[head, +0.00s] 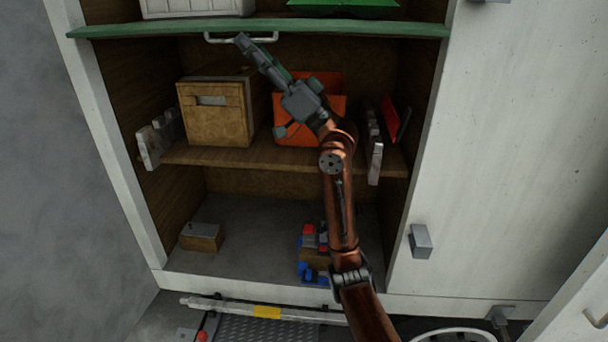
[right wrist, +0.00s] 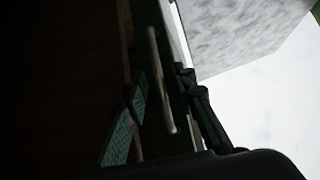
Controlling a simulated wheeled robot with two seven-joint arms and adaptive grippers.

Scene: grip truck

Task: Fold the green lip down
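The green lip (head: 350,28) runs level across the top of the open compartment in the head view. A pale bar handle (head: 215,40) hangs at its underside, left of the middle. My right gripper (head: 243,42) reaches up from below with its fingertips at the handle. In the right wrist view the handle (right wrist: 158,80) and the dark green lip (right wrist: 172,30) lie between the two spread fingers of my right gripper (right wrist: 165,105). The fingers look open; whether one touches the handle I cannot tell. My left gripper is not in view.
Below the lip, a shelf (head: 240,158) holds a wooden box (head: 215,115) and an orange bin (head: 310,105) behind my right arm. A white box (head: 195,8) and a green item (head: 345,5) stand above the lip. A white door panel (head: 520,150) is at right.

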